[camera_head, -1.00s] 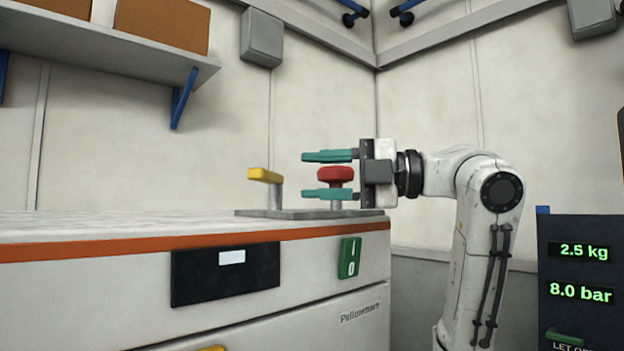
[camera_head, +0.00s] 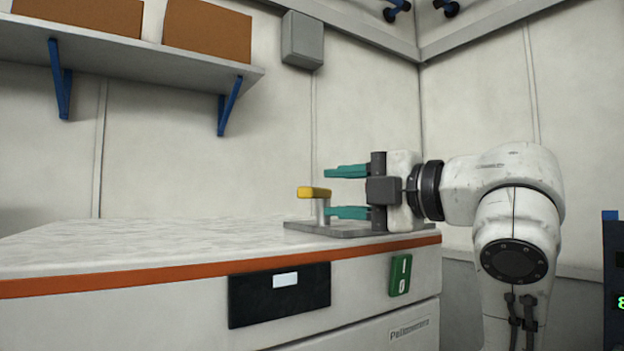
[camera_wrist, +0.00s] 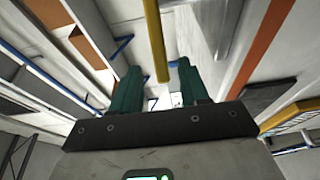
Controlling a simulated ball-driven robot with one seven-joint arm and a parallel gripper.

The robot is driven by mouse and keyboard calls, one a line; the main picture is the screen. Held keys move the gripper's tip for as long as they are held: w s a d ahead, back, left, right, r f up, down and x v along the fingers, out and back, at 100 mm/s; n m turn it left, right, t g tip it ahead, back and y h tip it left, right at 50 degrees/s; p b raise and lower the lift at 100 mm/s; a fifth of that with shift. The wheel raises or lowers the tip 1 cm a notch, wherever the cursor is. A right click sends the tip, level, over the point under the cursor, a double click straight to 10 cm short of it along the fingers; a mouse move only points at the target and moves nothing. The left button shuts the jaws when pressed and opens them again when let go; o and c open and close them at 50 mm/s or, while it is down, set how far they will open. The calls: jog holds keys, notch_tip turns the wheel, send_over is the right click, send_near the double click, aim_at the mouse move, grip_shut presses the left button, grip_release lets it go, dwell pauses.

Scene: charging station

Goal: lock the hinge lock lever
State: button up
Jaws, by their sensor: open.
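A yellow lever (camera_head: 314,192) on a short grey post (camera_head: 322,211) stands on a grey plate (camera_head: 300,225) on top of the white cabinet. My gripper (camera_head: 342,192) is open, with one teal finger above the other, just right of the lever. The lever's right end is level with the gap at the fingertips; the fingers do not close on it. In the wrist view the yellow lever (camera_wrist: 155,38) runs down from the top and ends between the two teal fingers of my gripper (camera_wrist: 158,78). Whether it touches a finger I cannot tell.
The cabinet top (camera_head: 150,240) is clear to the left. Its front has a black panel (camera_head: 255,307) and a green switch (camera_head: 400,275). A shelf (camera_head: 120,68) with brown boxes hangs on the back wall. A grey box (camera_head: 302,40) is fixed above.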

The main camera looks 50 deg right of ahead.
aim_at(318, 194)
jog(key=w+p, duration=0.1)
jog(key=w, duration=0.5)
jog(key=shift+d, duration=0.15)
jog(key=shift+s, duration=0.1)
grip_shut()
dwell(0.3)
